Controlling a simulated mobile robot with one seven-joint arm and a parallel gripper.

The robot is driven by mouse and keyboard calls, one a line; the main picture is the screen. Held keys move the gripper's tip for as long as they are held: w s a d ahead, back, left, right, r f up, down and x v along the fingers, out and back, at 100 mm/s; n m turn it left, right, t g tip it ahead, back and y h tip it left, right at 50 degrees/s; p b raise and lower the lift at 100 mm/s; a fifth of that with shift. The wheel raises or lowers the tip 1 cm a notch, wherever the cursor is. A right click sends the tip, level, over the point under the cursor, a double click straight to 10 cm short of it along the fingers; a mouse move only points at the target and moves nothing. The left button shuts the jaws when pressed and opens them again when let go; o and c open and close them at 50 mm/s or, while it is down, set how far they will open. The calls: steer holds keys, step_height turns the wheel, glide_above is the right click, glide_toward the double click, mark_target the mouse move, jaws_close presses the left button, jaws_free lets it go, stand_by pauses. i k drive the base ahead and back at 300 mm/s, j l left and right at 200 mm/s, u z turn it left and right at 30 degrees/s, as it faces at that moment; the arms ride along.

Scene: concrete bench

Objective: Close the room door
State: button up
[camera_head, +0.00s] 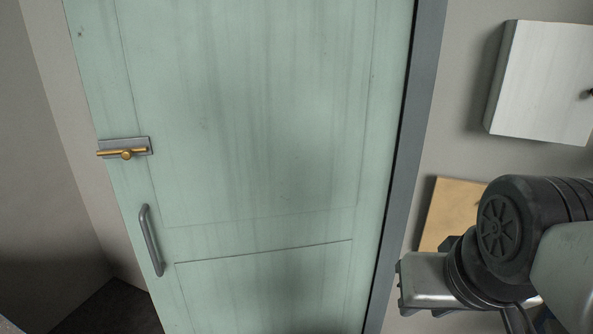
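The pale green room door (265,120) fills the middle of the view. Its left edge stands apart from any visible frame, with wall and dark floor showing beyond it, so it looks ajar. A brass lever handle (126,153) on a grey plate sits near the left edge. A grey vertical pull bar (151,240) is below it. The grey door frame (405,190) runs along the door's right side. My arm shows at the lower right, apart from the door in the picture. No gripper fingers can be made out.
A white box or cabinet (545,82) is on the wall at the upper right. A tan panel (450,208) is below it, partly hidden by my arm. A grey wall (40,170) and dark floor (108,312) lie left of the door. Nothing visible stands before the door.

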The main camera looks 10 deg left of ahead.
mark_target(254, 203)
steer(key=u, duration=0.75)
steer(key=i+u, duration=0.3)
steer(key=i, duration=0.15)
steer(key=i+l+u, duration=0.15)
steer(key=i+u, duration=0.15)
steer(key=i, duration=0.15)
